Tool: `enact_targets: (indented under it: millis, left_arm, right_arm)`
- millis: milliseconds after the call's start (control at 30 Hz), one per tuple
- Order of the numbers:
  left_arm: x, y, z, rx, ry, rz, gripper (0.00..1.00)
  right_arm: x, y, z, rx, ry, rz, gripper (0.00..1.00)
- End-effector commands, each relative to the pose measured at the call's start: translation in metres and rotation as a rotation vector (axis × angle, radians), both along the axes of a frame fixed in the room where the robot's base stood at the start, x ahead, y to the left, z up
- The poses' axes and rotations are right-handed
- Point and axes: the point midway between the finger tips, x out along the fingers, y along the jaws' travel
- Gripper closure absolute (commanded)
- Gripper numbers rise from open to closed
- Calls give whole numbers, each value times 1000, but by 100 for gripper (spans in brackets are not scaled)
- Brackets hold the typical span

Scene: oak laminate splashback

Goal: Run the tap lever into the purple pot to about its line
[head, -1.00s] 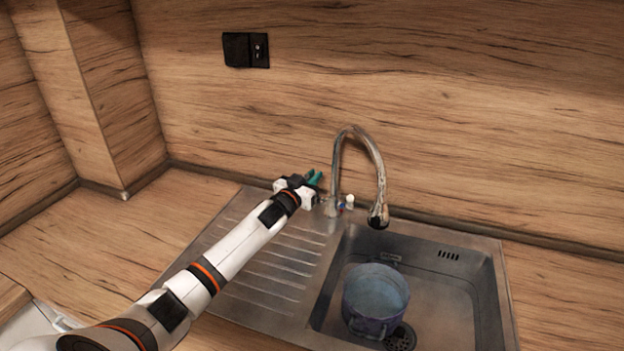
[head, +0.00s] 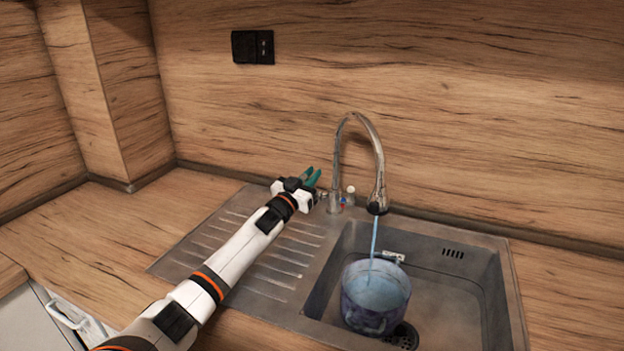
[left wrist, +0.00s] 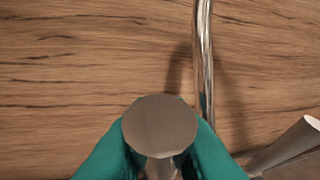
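The purple pot (head: 372,318) stands in the sink under the spout, over part of the drain. A thin blue stream (head: 374,238) runs from the tap (head: 378,196) into it. Its inside looks pale blue; I cannot make out a line or the exact water level. My left gripper (head: 312,178) is just left of the tap's base. In the left wrist view its green fingers (left wrist: 160,160) lie either side of a round grey metal knob on a stem (left wrist: 160,127), apparently the lever; whether they grip it is hidden. My right gripper is not in view.
The steel sink (head: 455,302) has a ribbed drainer (head: 225,238) on its left, below my left arm. The wooden splashback (head: 480,100) rises close behind the tap. A black socket (head: 252,46) is on the wall. The left counter (head: 110,235) is clear.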

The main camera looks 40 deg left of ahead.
Motion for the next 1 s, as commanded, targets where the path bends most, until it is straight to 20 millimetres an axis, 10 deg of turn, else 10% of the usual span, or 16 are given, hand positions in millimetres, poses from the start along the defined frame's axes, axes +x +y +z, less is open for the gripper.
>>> enact_targets:
  millis: [533,1000]
  left_arm:
    - [-9,-1,-2,-3,2,-1,64]
    - [-89,-3,-19,-2,4,1,64]
  right_arm:
    - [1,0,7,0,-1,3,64]
    - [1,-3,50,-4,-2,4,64]
